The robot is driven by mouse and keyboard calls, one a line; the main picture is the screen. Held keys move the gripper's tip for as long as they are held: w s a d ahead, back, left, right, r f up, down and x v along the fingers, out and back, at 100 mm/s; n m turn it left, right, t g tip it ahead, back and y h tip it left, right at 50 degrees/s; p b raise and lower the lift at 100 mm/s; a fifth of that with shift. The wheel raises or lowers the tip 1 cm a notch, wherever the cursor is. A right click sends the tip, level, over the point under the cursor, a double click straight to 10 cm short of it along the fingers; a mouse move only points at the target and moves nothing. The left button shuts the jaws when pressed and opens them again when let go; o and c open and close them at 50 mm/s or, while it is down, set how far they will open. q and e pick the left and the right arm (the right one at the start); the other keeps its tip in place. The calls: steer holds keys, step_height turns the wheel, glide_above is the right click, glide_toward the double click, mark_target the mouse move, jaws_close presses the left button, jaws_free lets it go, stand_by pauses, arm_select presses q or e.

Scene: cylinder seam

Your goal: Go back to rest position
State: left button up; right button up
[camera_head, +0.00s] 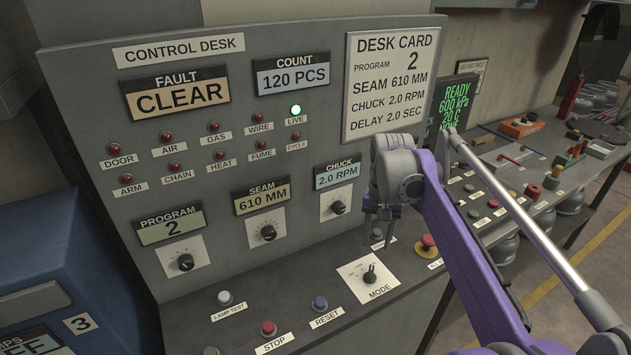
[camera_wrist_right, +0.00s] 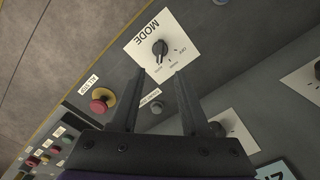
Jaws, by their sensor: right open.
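My right gripper (camera_head: 378,238) hangs over the control desk's sloped lower panel, behind the MODE knob (camera_head: 370,274) and in front of the CHUCK dial (camera_head: 338,207). In the right wrist view its two dark fingers (camera_wrist_right: 161,73) stand apart with nothing between them. The MODE knob (camera_wrist_right: 160,47) lies beyond the fingertips there, on its white plate, and I see no finger touching it. My purple and silver right arm reaches in from the lower right of the head view. My left gripper is in neither view.
The control desk (camera_head: 290,160) stands close behind the gripper. A red mushroom button (camera_head: 428,243) on yellow is beside my right arm. STOP (camera_head: 268,328), RESET (camera_head: 320,303) and LAMP TEST (camera_head: 224,298) buttons line the front. A blue machine (camera_head: 50,250) stands at left.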

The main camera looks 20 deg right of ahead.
steer(key=s+a+f+n+t, duration=0.5)
steer(key=s+a+f+n, duration=0.3)
steer(key=s+a+f, duration=0.6)
steer(key=s+a, duration=0.3)
steer(key=shift+s+a+f, duration=0.25)
steer(key=shift+s+a, duration=0.05)
steer(key=shift+a, duration=0.05)
